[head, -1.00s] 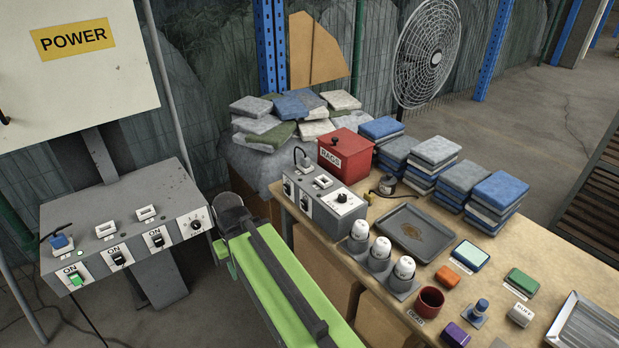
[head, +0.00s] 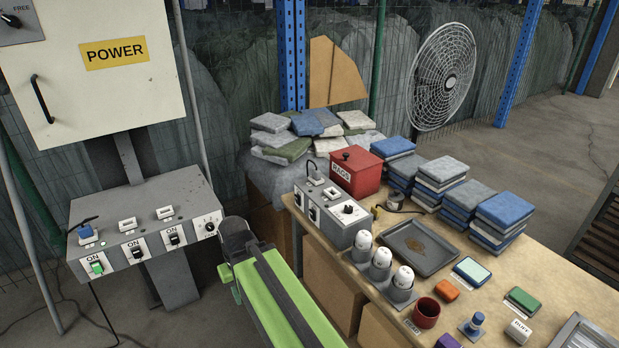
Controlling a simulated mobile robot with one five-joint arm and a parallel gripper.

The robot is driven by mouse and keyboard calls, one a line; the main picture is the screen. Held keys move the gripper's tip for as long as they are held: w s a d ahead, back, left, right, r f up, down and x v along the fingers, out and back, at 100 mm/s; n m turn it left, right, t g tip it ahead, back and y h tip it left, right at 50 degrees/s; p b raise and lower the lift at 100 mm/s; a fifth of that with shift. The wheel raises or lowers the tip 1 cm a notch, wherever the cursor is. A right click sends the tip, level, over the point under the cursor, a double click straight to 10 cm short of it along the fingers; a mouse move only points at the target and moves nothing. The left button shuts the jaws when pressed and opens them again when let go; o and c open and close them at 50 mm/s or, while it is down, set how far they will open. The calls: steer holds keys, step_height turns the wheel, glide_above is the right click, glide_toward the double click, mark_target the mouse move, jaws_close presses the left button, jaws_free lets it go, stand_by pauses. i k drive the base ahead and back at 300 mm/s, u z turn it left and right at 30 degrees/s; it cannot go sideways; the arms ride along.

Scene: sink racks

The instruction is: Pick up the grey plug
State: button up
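The grey plug (head: 315,177) stands upright in the top of the grey switch box (head: 334,222) on the table, at its far left end, with a dark cord rising from it. An empty white socket (head: 333,194) sits beside it on the same box. My gripper (head: 236,236) is the dark end of my green arm, left of the table and short of the switch box, well apart from the plug. Its fingers cannot be made out, so its opening is unclear.
A blue plug (head: 86,232) sits in the grey panel (head: 148,240) on the left, under the POWER cabinet (head: 100,85). A red RAGS box (head: 355,172) stands close behind the grey plug. White-topped canisters (head: 381,258) and a dark tray (head: 420,247) stand in front and right.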

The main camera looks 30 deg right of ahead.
mark_target(316, 173)
steer(key=i, duration=0.85)
